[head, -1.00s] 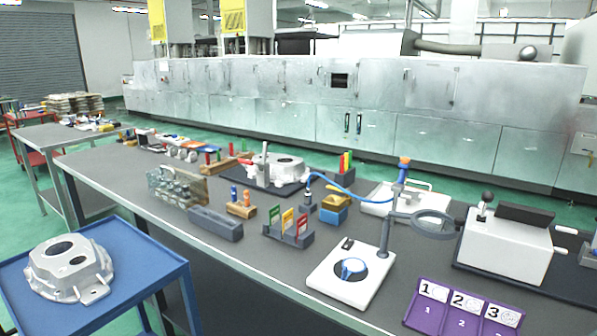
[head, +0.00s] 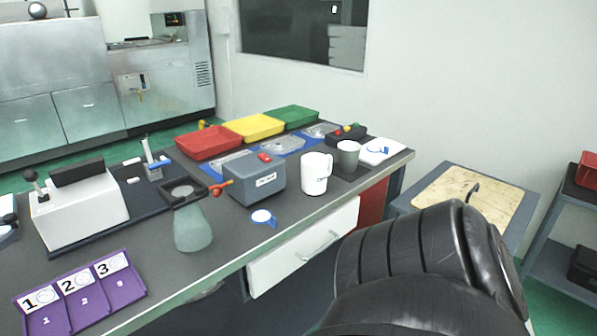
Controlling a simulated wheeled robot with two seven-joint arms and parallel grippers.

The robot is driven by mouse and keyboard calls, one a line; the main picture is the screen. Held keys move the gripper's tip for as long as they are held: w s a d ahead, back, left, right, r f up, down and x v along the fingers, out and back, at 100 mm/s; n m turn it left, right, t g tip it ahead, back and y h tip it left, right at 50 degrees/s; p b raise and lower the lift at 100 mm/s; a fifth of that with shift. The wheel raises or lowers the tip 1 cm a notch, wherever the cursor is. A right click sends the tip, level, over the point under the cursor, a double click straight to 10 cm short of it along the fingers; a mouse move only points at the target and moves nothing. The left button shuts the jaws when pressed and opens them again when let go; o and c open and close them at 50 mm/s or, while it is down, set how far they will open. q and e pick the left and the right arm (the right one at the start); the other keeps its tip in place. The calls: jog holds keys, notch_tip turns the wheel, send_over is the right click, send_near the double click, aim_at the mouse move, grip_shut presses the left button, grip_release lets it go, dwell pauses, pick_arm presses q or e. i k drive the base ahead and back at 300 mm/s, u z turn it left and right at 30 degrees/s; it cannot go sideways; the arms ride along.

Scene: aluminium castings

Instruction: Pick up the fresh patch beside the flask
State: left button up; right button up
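The fresh patch (head: 261,216) is a small white disc with a blue rim and a blue tab. It lies flat on the grey bench near its front edge. The frosted pale-green conical flask (head: 193,230) stands to its left, with a dark square frame around its neck. Nothing touches the patch. Neither of my grippers is in view. A black ribbed part, apparently my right arm (head: 425,260), fills the lower right, in front of the bench.
A grey-blue box (head: 254,181) and white mug (head: 316,174) stand behind the patch. A purple numbered holder (head: 124,291) lies front left. Red (head: 207,142), yellow (head: 254,127) and green (head: 290,117) trays line the back. A white drawer (head: 302,252) is under the bench edge.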

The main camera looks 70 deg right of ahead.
aim_at(260, 216)
jog(key=z, duration=1.35)
jog(key=k, duration=1.3)
jog(key=z, duration=0.5)
jog(key=i, duration=1.5)
jog(key=u, duration=0.55)
